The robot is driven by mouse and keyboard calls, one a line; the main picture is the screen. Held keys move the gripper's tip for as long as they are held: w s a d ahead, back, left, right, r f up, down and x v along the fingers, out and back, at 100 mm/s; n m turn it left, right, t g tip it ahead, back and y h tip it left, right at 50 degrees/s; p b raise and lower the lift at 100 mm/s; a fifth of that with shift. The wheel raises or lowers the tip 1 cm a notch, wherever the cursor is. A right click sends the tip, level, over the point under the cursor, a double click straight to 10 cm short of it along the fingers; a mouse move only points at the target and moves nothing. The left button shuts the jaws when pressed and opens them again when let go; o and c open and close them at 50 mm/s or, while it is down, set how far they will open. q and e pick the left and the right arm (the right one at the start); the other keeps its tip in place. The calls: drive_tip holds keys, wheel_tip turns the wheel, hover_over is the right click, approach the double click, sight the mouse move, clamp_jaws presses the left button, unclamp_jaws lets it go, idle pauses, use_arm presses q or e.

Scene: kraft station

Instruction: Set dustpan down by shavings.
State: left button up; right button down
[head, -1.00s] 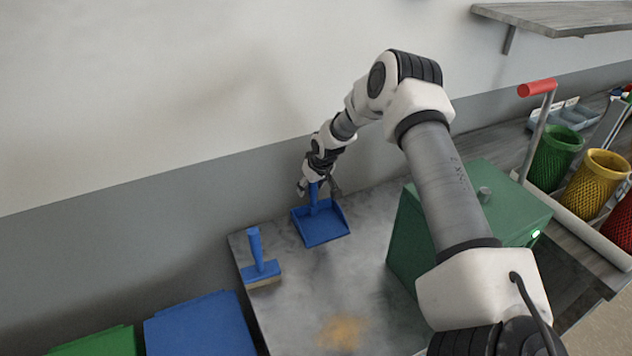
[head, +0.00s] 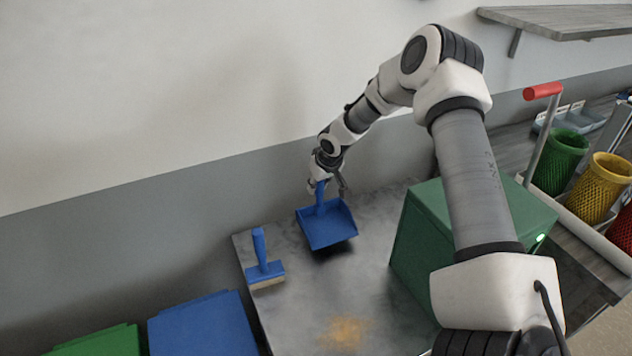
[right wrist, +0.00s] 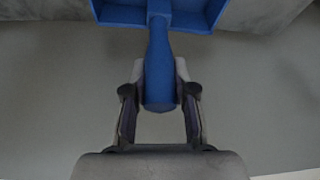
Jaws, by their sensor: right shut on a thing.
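The blue dustpan (head: 327,228) is held by its handle in my right gripper (head: 321,184). A dark shadow shows under its front edge, so it hangs a little above the grey tabletop (head: 300,300). In the right wrist view, the fingers (right wrist: 160,95) are shut on the blue handle (right wrist: 160,60), and the pan (right wrist: 120,14) is at the top edge. The shavings (head: 344,332) are a tan patch on the tabletop, below and slightly right of the dustpan in the head view. My left gripper is not in view.
A blue hand brush (head: 263,262) stands on the tabletop's left side. A green box (head: 415,240) stands to the right. Blue (head: 200,328) and green (head: 100,343) bins are at lower left. The tabletop between dustpan and shavings is clear.

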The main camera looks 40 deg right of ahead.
drive_tip(key=s+a+r+b, duration=0.1)
drive_tip(key=s+a+b, duration=0.55)
drive_tip(key=s, duration=0.35)
drive_tip(key=w+a+f+b, duration=0.2)
drive_tip(key=a+f, duration=0.1)
drive_tip(key=shift+w+a+f, duration=0.1)
drive_tip(key=shift+a, duration=0.05)
drive_tip(key=shift+f, duration=0.35)
drive_tip(key=shift+w+a+f, duration=0.15)
drive_tip(key=shift+f, duration=0.05)
drive_tip(key=shift+f+b, duration=0.1)
drive_tip(key=shift+b, duration=0.25)
